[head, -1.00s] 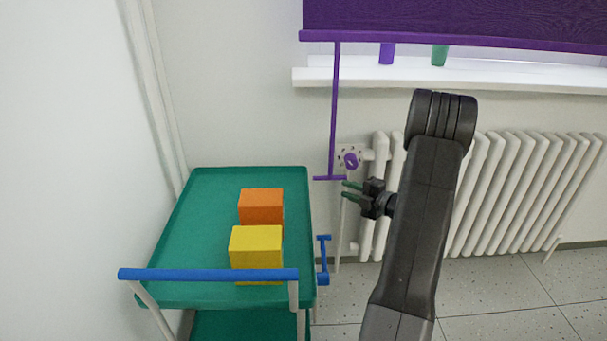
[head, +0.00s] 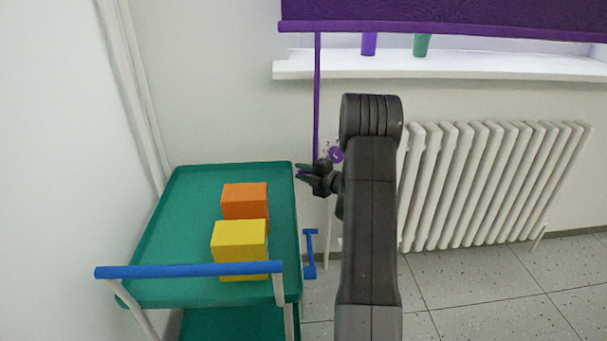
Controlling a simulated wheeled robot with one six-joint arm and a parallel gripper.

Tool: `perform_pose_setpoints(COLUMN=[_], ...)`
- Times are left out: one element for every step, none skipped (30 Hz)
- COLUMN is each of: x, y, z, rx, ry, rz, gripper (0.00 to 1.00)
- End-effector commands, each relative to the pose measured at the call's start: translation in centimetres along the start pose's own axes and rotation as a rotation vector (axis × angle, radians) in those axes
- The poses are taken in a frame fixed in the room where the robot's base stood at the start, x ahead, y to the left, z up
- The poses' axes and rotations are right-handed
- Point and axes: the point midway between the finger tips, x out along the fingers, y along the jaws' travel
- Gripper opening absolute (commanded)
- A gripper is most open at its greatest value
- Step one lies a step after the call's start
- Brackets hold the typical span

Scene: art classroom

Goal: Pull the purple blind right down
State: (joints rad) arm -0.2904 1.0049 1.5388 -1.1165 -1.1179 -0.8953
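The purple blind (head: 450,15) hangs at the top right, its bottom bar (head: 440,32) above the window sill. A thin purple pull rod (head: 317,95) hangs from the bar's left end. My gripper (head: 301,173) is at the rod's lower end, pointing left. Its two fingers look apart, with a bit of the purple crossbar showing between them. The rest of the crossbar is hidden by the gripper, and I cannot tell whether the fingers touch it.
A green trolley (head: 180,215) with a blue handle (head: 190,271) stands at left, close below the gripper. It carries an orange block (head: 244,198) and a yellow block (head: 239,242). A white radiator (head: 480,185) is at right. Purple and green cups (head: 369,44) (head: 421,45) stand on the sill (head: 450,66).

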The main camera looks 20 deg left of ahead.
Motion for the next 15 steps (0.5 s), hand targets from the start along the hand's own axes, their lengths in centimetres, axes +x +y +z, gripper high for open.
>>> perform_pose_setpoints(x=[0.01, 0.00, -0.01, -0.01, -0.01, -0.02, -0.03, -0.03, -0.03, -0.03, -0.03, -0.04, -0.04, -0.04, -0.03], y=[0.01, 0.01, 0.02, 0.02, 0.02, 0.02, 0.02, 0.02, 0.03, 0.04, 0.05, 0.06, 0.06, 0.07, 0.04], z=[0.00, 0.00, 0.00, 0.00, 0.00, 0.00, 0.00, 0.00, 0.00, 0.01, 0.01, 0.01, 0.02, 0.02, 0.03], rx=[0.000, 0.000, 0.000, 0.000, 0.000, 0.000, 0.000, 0.000, 0.000, 0.000, 0.000, 0.000, -0.001, -0.001, -0.001], ry=[0.000, 0.000, 0.000, 0.000, 0.000, 0.000, 0.000, 0.000, 0.000, 0.000, 0.000, 0.000, 0.000, 0.000, 0.000], rz=[0.000, 0.000, 0.000, 0.000, 0.000, 0.000, 0.000, 0.000, 0.000, 0.000, 0.000, 0.001, 0.001, 0.001, 0.001], gripper=[0.23, 0.23, 0.23, 0.23, 0.23, 0.17, 0.12, 0.06, 0.00, 0.00, 0.00, 0.00, 0.00, 0.00, 0.00])
